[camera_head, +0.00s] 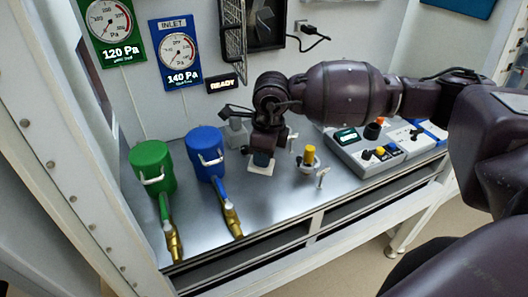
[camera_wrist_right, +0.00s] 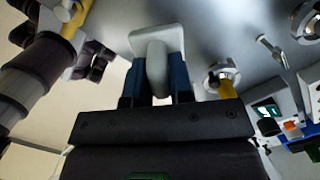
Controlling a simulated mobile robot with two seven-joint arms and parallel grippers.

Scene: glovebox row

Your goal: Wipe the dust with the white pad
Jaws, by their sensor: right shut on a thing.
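The white pad (camera_head: 260,169) is a flat, pale square low over or on the steel worktop (camera_head: 285,205). My right gripper (camera_head: 263,158) is above it, pointing down. In the right wrist view the pad (camera_wrist_right: 170,36) has an upright rounded grip. The blue-tipped fingers of my right gripper (camera_wrist_right: 157,75) are closed on both sides of that grip. I cannot tell whether the pad touches the worktop. I can make out no dust; the pad and gripper hide the surface under them. My left gripper is not identifiable in either view.
A yellow-topped fitting (camera_head: 308,158) and a small metal peg (camera_head: 322,178) stand just right of the pad. A blue canister (camera_head: 206,152) and a green canister (camera_head: 152,167), with brass-ended valves in front, stand left. A grey control box (camera_head: 362,155) is further right. Front-centre worktop is clear.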

